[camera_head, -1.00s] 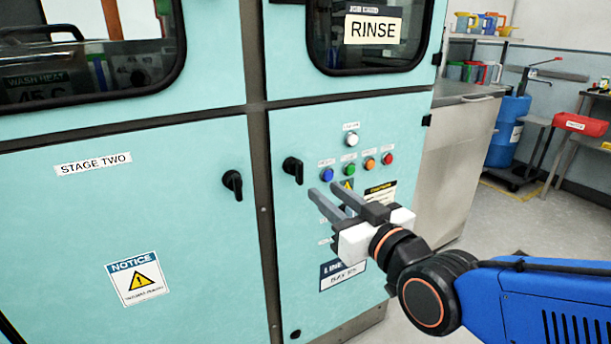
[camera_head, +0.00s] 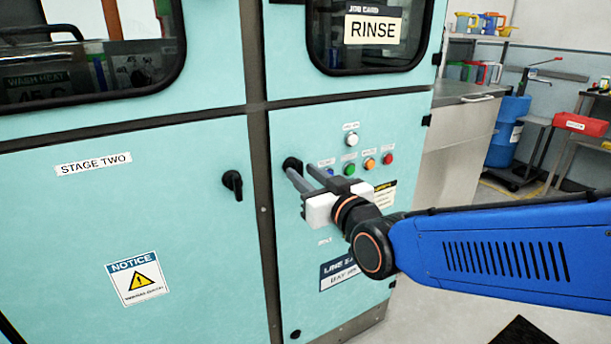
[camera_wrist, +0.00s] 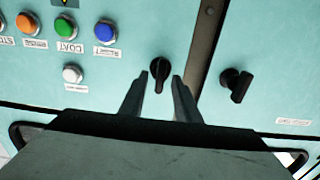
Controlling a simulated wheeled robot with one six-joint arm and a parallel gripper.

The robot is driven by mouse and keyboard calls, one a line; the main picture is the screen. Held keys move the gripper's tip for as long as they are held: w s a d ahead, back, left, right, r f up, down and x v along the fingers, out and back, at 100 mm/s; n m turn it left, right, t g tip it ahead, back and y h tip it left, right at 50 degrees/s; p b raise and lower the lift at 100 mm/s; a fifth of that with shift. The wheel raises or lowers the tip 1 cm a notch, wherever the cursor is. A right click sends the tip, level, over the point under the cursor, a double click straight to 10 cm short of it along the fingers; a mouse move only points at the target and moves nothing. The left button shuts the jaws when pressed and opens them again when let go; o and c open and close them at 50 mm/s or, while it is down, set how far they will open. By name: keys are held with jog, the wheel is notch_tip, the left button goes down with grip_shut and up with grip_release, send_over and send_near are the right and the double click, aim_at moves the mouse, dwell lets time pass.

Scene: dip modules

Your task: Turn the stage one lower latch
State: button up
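A black latch (camera_head: 292,163) sits on the right teal panel, just right of the dark vertical post. In the wrist view this latch (camera_wrist: 160,74) appears between my two fingertips. My gripper (camera_head: 299,169) is open, its fingers pointing at the panel and partly covering the latch in the head view. The fingers look clear of the latch on both sides; I cannot tell how deep they reach around it. Another black latch (camera_head: 233,184) is on the left panel, which carries a STAGE TWO label (camera_head: 93,163). No label reading stage one shows.
Buttons, including a blue one (camera_wrist: 105,32), sit close beside the latch on the right panel. A RINSE window (camera_head: 372,30) is above it. A blue drum (camera_head: 508,130) and a work table stand at the far right. Open floor lies to the right.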

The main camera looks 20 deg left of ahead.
jog(key=shift+c, duration=0.6)
grip_shut()
jog(key=m, duration=0.3)
jog(key=shift+w+m, duration=0.1)
jog(key=shift+m, duration=0.3)
jog(key=m, duration=0.3)
jog(key=shift+d+f+m, duration=0.1)
jog(key=shift+m, duration=0.2)
jog(key=shift+w+d+f+m, duration=0.1)
jog(key=shift+f+m, duration=0.05)
jog(key=shift+m, duration=2.5)
jog(key=shift+w+f+m, duration=0.1)
jog(key=shift+m, duration=2.55)
